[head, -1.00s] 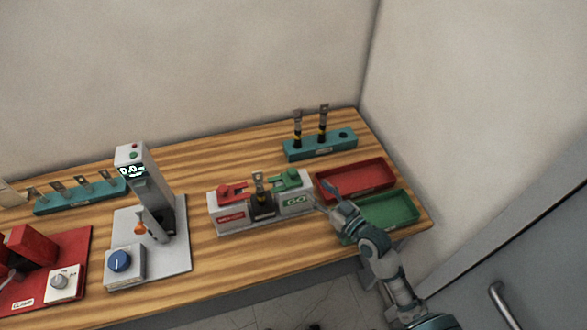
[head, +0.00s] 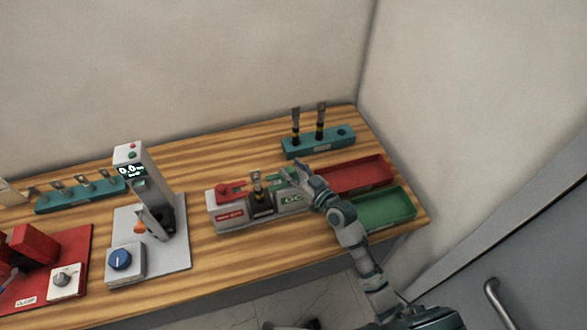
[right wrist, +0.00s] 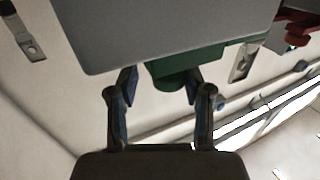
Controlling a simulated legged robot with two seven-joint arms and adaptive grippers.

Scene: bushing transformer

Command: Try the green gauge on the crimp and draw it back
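The green gauge (head: 280,180) sits on the right, GO-marked block of a grey stand (head: 232,212), partly hidden by my right gripper (head: 298,174). In the right wrist view the open fingers (right wrist: 160,84) stand either side of a green part (right wrist: 172,77) of the gauge, with a gap at the left finger; contact at the right finger cannot be told. The crimp (head: 257,181) is a metal lug standing upright in the dark middle holder of the stand, left of the green gauge. The left gripper is not in view.
A red gauge (head: 230,189) sits on the stand's left block. A red tray (head: 372,172) and a green tray (head: 390,209) lie to the right. A teal rack (head: 318,143) with two lugged cables stands behind. A grey device with a display (head: 130,171) stands left.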

